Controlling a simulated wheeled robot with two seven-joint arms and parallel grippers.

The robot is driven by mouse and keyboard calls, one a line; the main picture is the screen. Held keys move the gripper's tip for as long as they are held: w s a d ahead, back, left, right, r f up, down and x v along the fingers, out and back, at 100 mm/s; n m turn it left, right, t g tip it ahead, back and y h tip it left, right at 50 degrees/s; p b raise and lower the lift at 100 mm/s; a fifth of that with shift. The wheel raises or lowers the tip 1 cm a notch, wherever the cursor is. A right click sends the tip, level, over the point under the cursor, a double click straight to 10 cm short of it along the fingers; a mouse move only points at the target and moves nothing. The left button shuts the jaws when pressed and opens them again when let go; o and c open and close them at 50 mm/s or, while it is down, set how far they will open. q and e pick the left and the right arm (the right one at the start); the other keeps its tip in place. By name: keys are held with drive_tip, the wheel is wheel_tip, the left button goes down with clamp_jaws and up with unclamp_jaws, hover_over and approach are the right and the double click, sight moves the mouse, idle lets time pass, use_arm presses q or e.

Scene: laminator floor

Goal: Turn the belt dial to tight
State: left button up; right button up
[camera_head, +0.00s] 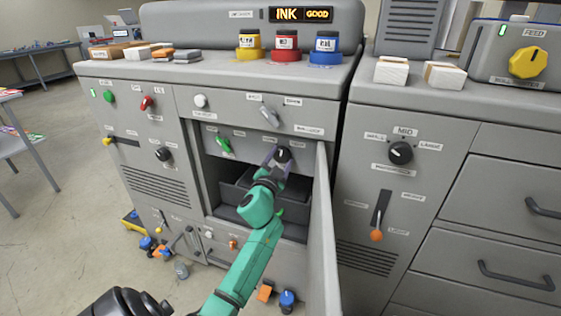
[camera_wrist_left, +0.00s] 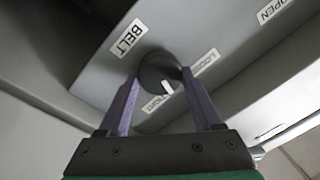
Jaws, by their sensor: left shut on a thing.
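The belt dial (camera_head: 283,154) is a round black knob inside the open bay of the middle machine. In the left wrist view, the belt dial (camera_wrist_left: 158,68) has a white pointer. The pointer aims down in that picture, close to the partly hidden TIGHT label (camera_wrist_left: 156,104). The LOOSE label (camera_wrist_left: 206,62) lies to the right of the dial and the BELT label (camera_wrist_left: 130,38) to its upper left. My left gripper (camera_head: 276,160) is shut on the dial, its purple fingers on either side of it. My right gripper is not in view.
An open door (camera_head: 325,235) stands just right of my left arm. A green lever (camera_head: 224,145) is left of the dial, and a grey lever (camera_head: 269,116) is above it. Dark trays (camera_head: 237,190) lie below. Open floor (camera_head: 60,240) is at the left.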

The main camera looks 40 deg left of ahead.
use_arm(q)
drive_tip(key=m, duration=0.3)
drive_tip(key=shift+f+h, duration=0.25)
drive_tip(key=shift+h, duration=0.05)
drive_tip(key=shift+m+b, duration=0.45)
drive_tip(key=shift+m, duration=1.15)
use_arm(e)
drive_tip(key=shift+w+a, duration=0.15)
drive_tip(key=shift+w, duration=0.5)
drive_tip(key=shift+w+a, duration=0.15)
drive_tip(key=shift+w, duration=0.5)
use_arm(q)
drive_tip(key=o, duration=1.4)
drive_tip(key=shift+r, duration=0.1)
drive_tip(key=shift+c, duration=0.2)
drive_tip(key=v, duration=1.4)
drive_tip(key=shift+s+f, duration=0.3)
drive_tip(key=shift+s, duration=0.05)
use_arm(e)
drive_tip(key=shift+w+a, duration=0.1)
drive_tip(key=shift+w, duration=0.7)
use_arm(q)
drive_tip(key=shift+a, duration=0.1)
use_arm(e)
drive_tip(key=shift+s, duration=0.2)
